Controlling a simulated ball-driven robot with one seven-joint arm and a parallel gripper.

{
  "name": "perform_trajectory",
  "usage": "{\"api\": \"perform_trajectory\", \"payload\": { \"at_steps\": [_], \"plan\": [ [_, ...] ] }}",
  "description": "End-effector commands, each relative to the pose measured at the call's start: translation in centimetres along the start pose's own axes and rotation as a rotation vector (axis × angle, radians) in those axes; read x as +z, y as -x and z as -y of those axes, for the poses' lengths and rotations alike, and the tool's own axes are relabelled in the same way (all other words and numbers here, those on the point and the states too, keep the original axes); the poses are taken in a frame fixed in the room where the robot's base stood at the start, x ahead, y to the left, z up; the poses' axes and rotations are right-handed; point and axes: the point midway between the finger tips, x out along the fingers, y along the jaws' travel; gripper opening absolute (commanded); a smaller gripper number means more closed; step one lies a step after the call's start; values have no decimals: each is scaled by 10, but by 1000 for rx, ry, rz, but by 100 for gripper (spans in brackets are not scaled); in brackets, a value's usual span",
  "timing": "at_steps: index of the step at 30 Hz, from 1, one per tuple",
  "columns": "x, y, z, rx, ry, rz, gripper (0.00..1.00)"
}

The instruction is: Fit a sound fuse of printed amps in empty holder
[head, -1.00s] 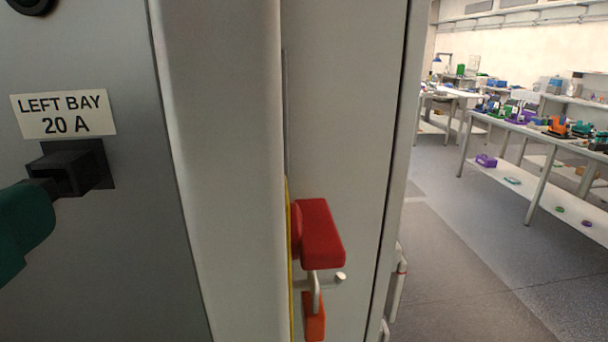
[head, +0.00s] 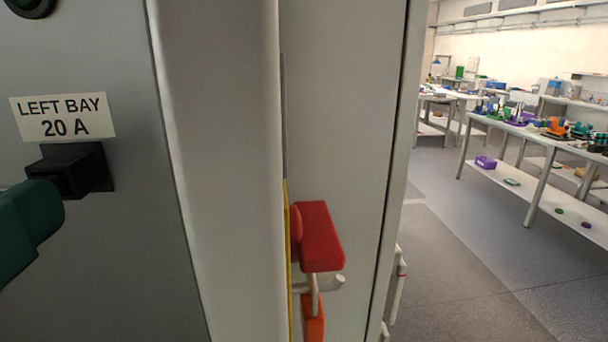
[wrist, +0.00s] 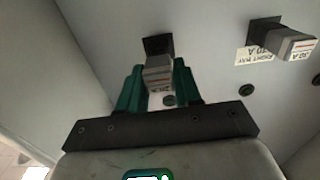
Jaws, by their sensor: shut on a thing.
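The black fuse holder (head: 75,172) is on the grey panel in the head view, under the label "LEFT BAY 20 A" (head: 63,116). It also shows in the wrist view (wrist: 157,43). My gripper (wrist: 158,70) has green fingers and is shut on a grey fuse (wrist: 158,77) with a pale, red-marked label, too small to read. The fuse's far end is at the holder; I cannot tell how deep it sits. In the head view one green finger (head: 30,222) is just left of and below the holder, hiding its lower left; the fuse is hidden there.
A second holder (wrist: 264,30) with a grey fuse (wrist: 290,43) in it, label partly blurred, is by the right bay label (wrist: 253,57). A red handle (head: 320,237) sticks out from the cabinet side. Benches (head: 530,130) and open floor lie far right.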

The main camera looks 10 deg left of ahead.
Motion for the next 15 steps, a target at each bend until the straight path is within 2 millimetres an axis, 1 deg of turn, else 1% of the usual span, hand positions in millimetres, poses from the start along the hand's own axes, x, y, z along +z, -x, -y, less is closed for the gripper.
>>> {"api": "perform_trajectory", "payload": {
  "at_steps": [15],
  "plan": [
    [0,-6,0,2,0,0,7]
  ]
}}
